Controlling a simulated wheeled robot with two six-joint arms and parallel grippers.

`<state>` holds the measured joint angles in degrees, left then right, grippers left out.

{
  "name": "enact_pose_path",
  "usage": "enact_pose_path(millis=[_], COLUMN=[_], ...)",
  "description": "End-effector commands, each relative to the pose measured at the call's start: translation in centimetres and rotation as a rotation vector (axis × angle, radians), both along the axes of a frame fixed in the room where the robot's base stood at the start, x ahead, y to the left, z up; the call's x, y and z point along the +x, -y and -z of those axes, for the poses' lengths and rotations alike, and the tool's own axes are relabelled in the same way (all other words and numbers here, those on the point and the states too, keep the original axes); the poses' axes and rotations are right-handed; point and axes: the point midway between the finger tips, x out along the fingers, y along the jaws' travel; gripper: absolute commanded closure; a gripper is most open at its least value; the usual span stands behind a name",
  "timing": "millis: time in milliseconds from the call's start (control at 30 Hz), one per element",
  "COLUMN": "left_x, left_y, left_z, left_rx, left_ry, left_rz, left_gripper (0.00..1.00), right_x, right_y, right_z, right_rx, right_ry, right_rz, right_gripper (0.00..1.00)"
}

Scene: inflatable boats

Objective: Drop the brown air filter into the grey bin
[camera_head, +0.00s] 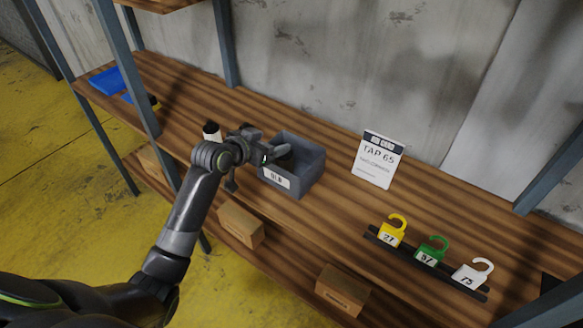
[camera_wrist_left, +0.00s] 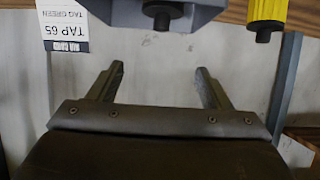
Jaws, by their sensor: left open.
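The grey bin (camera_head: 309,178) stands on the upper wooden shelf with a white label on its front; its grey wall also shows at the top of the left wrist view (camera_wrist_left: 120,12). My left gripper (camera_head: 284,151) is at the bin's left rim, its fingers over the opening. In the left wrist view the two fingers (camera_wrist_left: 160,85) are wide apart with nothing between them. A dark round-ended piece (camera_wrist_left: 162,17) shows against the bin; I cannot tell what it is. I cannot make out a brown air filter in either view. My right gripper is not in view.
A white bottle with a black cap (camera_head: 211,132) is behind my left wrist. Right of the bin stand a sign (camera_head: 377,160) and yellow, green and white padlocks (camera_head: 432,250). Brown boxes (camera_head: 241,225) sit on the lower shelf. Metal posts (camera_head: 225,45) frame the rack.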

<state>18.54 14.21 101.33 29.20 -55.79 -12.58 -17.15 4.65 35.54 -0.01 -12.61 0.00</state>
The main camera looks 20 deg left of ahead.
Motion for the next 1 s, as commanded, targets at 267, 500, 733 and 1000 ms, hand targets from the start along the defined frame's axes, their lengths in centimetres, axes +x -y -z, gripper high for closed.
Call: enact_pose_path(millis=[267, 500, 733, 1000], left_x=[-4.1, -7.7, -9.9, -10.5], left_y=[-1.6, -2.9, -3.6, -3.8], left_z=[-1.9, -3.8, -5.0, -5.4], left_rx=[0.005, 0.005, 0.003, 0.0], left_ry=[0.003, 0.001, 0.001, 0.0], left_rz=[-0.001, 0.0, -0.001, 0.001], left_gripper=[0.28, 0.28, 0.28, 0.28], right_x=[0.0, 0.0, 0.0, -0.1], right_y=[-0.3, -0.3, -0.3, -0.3], right_z=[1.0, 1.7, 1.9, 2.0], right_rx=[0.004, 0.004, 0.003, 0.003], right_ry=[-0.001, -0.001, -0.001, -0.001], right_rz=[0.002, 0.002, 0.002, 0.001], right_gripper=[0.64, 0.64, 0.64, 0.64])
